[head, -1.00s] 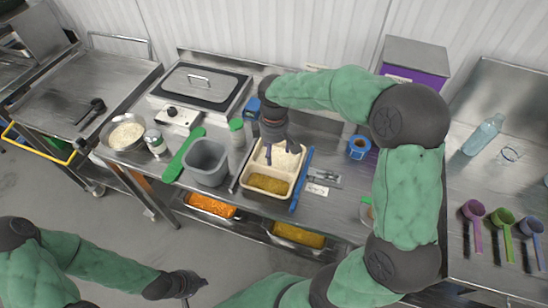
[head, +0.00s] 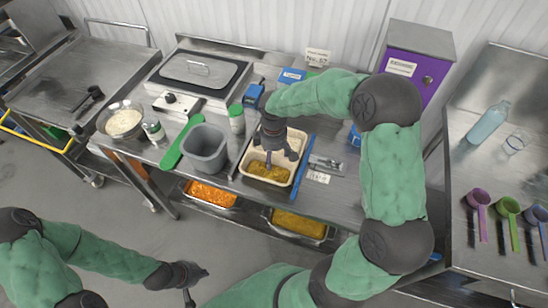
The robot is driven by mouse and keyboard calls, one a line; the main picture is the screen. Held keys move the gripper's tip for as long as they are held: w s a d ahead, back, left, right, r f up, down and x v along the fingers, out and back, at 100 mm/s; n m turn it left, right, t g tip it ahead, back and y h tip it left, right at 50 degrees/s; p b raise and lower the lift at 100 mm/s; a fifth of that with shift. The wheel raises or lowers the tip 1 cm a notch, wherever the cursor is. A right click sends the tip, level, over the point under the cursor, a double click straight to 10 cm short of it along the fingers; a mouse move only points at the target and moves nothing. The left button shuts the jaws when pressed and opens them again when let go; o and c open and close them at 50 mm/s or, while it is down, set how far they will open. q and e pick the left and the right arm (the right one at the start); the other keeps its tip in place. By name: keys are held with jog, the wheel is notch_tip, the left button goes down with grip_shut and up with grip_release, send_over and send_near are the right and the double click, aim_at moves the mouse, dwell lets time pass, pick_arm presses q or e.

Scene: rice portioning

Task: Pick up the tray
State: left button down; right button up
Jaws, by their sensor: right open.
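The tray (head: 249,176) is a cream, two-part food tray on the steel counter. Yellow-brown food lies in its near compartment. Its far part is mostly hidden by my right gripper. My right gripper (head: 270,160) points down over the middle of the tray, with its fingers apart; I cannot tell whether they touch it. My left gripper (head: 195,278) is low in front of the counter, over the floor, far from the tray. Its finger opening is not clear.
Behind are a green-lidded jar (head: 237,120) and a lidded cooker (head: 198,75). Scoops (head: 507,208) lie on the right table.

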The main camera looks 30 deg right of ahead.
jog(key=c, duration=1.3)
jog(key=shift+o, duration=0.2)
jog(key=shift+r, duration=0.1)
